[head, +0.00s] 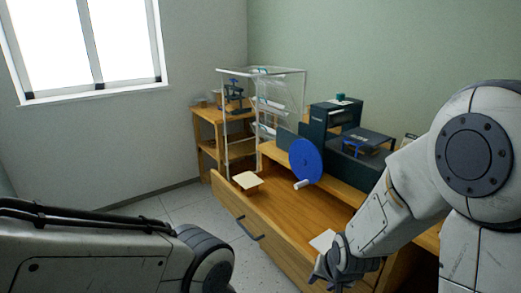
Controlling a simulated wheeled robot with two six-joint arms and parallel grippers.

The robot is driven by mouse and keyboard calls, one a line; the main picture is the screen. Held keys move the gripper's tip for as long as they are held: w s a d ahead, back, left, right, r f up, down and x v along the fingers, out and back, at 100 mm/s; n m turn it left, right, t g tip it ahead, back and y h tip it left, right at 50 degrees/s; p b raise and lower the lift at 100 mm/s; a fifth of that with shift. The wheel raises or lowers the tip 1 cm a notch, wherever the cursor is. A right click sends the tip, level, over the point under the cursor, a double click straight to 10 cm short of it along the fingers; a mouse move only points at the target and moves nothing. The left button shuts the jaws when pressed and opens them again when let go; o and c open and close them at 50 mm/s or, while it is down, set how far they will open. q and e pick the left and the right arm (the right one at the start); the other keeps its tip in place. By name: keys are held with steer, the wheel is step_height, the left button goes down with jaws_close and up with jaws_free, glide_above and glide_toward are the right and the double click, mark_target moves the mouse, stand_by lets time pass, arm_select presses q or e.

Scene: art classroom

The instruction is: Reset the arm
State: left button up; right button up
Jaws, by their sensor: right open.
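My right arm comes in from the right and bends down to the lower middle. Its gripper (322,270) is open, at the near end of an open wooden drawer (283,207). A white flat piece (322,241) lies just beyond the gripper, partly hidden by it. I see nothing held between the fingers. My left arm crosses the lower left corner, and its gripper is out of the picture.
A cream block (246,181) lies at the drawer's far end. A dark machine with a blue wheel (306,161) stands on the desk behind. A clear-sided rack (275,95) and a wooden shelf (206,116) stand farther back. The floor (185,205) left of the drawer is clear.

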steer(key=s+d+r+n+g, duration=0.2)
steer(key=s+d+r+n, duration=0.15)
steer(key=s, duration=0.25)
steer(key=s+a+r+n+g, duration=0.1)
steer(key=s+a+r+n, duration=0.25)
steer(key=s+a, duration=0.35)
steer(key=s+a+r+n+g, duration=0.2)
steer(key=s+a+n, duration=0.2)
steer(key=s+a, duration=0.3)
step_height(320, 180, up, 12)
steer(key=p, duration=1.2)
steer(key=shift+d+r+p, duration=0.2)
steer(key=shift+d+p, duration=0.05)
steer(key=shift+p, duration=0.05)
